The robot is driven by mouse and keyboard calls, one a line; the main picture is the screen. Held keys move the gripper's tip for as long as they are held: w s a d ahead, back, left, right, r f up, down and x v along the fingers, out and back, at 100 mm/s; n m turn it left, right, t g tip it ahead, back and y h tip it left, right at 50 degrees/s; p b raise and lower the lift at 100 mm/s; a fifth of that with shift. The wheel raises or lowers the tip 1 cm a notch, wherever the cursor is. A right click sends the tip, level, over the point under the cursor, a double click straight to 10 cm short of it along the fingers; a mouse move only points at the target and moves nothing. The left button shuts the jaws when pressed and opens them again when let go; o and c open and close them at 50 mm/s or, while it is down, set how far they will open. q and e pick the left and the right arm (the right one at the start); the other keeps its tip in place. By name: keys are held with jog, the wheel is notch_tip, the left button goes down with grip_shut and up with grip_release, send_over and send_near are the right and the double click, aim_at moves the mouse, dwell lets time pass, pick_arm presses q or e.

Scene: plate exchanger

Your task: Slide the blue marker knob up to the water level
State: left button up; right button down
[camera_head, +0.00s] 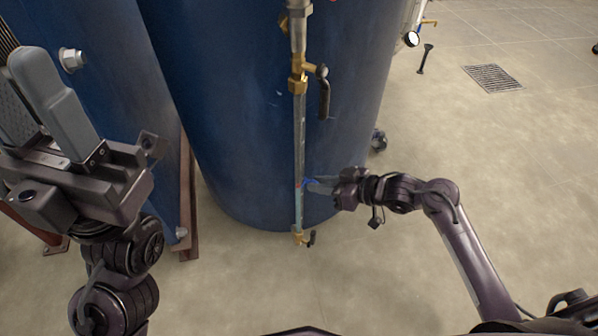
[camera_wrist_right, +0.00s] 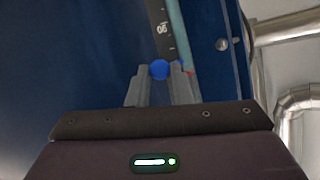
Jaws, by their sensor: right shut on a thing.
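The blue marker knob (camera_wrist_right: 159,69) sits between the fingertips of my right gripper (camera_wrist_right: 164,80) in the right wrist view. In the head view, my right gripper (camera_head: 318,186) is shut on it from the right side of the sight glass tube (camera_head: 299,150). The blue marker (camera_head: 309,182) shows low on the tube, with a small red mark beside it. The dark scale (camera_wrist_right: 163,28) runs beside the tube in the right wrist view. The water level is too small to tell surely. My left gripper (camera_head: 48,95) is raised at the left; its finger gap is unclear.
A large blue tank (camera_head: 240,150) stands behind the tube. Brass valves with black handles (camera_head: 324,95) sit above and below the glass. Another blue tank is at the left. Open floor (camera_head: 480,200) lies to the right, with a drain grate (camera_head: 492,78).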

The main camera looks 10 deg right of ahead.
jog(key=shift+r, duration=0.1)
dwell(0.3)
jog(key=shift+r, duration=0.1)
jog(key=shift+r+p, duration=0.35)
jog(key=shift+p, duration=0.15)
jog(key=c, duration=1.2)
grip_release()
